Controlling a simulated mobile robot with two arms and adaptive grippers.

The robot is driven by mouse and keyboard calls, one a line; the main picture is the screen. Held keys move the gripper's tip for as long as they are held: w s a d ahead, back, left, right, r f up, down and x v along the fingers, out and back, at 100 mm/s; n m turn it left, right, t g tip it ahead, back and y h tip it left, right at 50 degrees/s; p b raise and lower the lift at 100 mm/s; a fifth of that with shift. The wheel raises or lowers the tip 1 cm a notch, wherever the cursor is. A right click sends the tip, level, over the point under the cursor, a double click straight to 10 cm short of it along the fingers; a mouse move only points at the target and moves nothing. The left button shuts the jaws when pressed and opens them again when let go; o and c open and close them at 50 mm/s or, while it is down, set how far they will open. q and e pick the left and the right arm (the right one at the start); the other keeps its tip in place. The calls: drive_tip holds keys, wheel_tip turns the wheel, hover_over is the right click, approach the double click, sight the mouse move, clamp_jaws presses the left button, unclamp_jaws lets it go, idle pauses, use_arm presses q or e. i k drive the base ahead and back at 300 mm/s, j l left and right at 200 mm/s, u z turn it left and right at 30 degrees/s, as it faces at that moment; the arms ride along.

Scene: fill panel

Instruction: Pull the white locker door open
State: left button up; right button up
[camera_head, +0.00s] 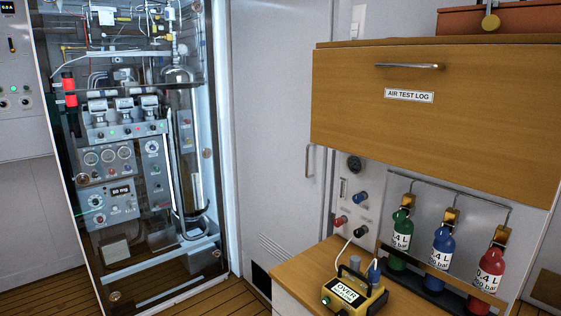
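The tall white locker door (270,120) stands in the middle of the head view, between a glass-fronted equipment cabinet and a wooden cabinet. It looks shut. A slim vertical metal handle (309,160) is on its right side, close to the wooden cabinet. Vent slots (274,248) show low on the door. The upper right part of the door is partly hidden behind the wooden cabinet, and its lower right part by the wooden desktop. Neither of my grippers is in view.
The glass-fronted cabinet (140,150) stands left. The wooden cabinet (345,95), labelled AIR TEST LOG, juts out at right. Below it, a desktop (295,272) holds a yellow device (352,293); green, blue (443,250) and red cylinders stand beside it. Wooden floor (225,300) is bare in front.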

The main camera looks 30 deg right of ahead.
sight(282, 173)
drive_tip(key=i+z, duration=0.15)
drive_tip(key=i, duration=0.35)
drive_tip(key=i+j+z, duration=0.15)
drive_tip(key=i, duration=0.3)
